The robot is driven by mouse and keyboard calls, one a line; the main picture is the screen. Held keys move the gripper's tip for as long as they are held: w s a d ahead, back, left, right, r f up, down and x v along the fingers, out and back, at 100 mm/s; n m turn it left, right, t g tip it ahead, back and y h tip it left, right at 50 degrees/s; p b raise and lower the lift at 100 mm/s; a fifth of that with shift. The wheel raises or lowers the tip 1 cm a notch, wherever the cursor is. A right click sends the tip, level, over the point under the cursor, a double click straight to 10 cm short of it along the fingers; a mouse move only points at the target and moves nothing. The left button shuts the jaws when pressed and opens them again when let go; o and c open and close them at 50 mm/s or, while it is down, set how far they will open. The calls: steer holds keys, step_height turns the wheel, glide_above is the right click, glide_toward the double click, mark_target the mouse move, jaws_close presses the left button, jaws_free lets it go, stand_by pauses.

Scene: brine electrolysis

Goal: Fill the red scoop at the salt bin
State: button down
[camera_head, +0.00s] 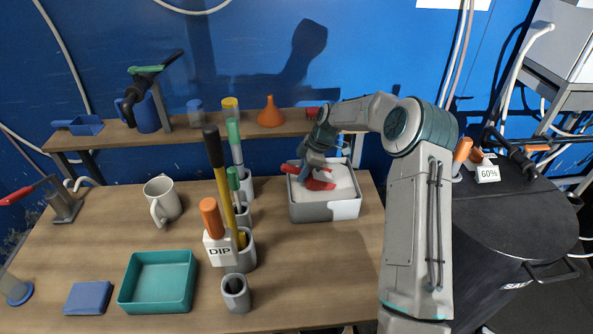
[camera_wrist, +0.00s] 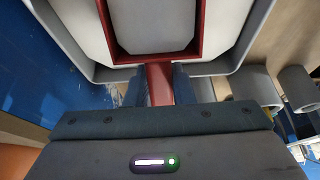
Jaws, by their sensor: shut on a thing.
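The red scoop (camera_head: 318,184) is in the grey salt bin (camera_head: 326,211), low over or in the white salt (camera_head: 343,173); I cannot tell how deep. My gripper (camera_head: 308,166) is above the bin's left part and shut on the scoop's handle. In the wrist view the fingers (camera_wrist: 160,88) pinch the red handle from both sides. The scoop's red rim (camera_wrist: 158,57) surrounds a pale grey inside, and I cannot tell whether that is salt. The bin's wall (camera_wrist: 248,42) runs around the scoop there.
Left of the bin stand grey holders with tools and a "DIP" tag (camera_head: 221,250). A shelf (camera_head: 190,134) with an orange funnel (camera_head: 270,112) runs behind.

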steer(key=shift+d+p, duration=0.3)
steer(key=shift+d, duration=1.05)
steer(key=shift+a+f+h+b, duration=0.2)
steer(key=shift+f+h+b, duration=0.3)
steer(key=shift+h, duration=0.2)
steer(key=shift+a+f+h+b, duration=0.35)
steer(key=shift+a+h, duration=0.2)
steer(key=shift+h, duration=0.35)
steer(key=shift+a+h, duration=0.1)
steer(key=shift+h, duration=0.2)
steer(key=shift+r+p, duration=0.45)
steer(key=shift+r, duration=0.5)
steer(key=shift+h, duration=0.8)
steer(key=shift+a+r+p, duration=0.15)
steer(key=shift+r+p, duration=0.4)
steer(key=shift+r, duration=0.45)
steer(key=shift+a+r+p, duration=0.2)
steer(key=shift+r+p, duration=0.4)
steer(key=shift+r, duration=0.35)
steer(key=shift+a+r+p, duration=0.15)
steer(key=shift+r+p, duration=0.4)
steer(key=shift+r, duration=0.45)
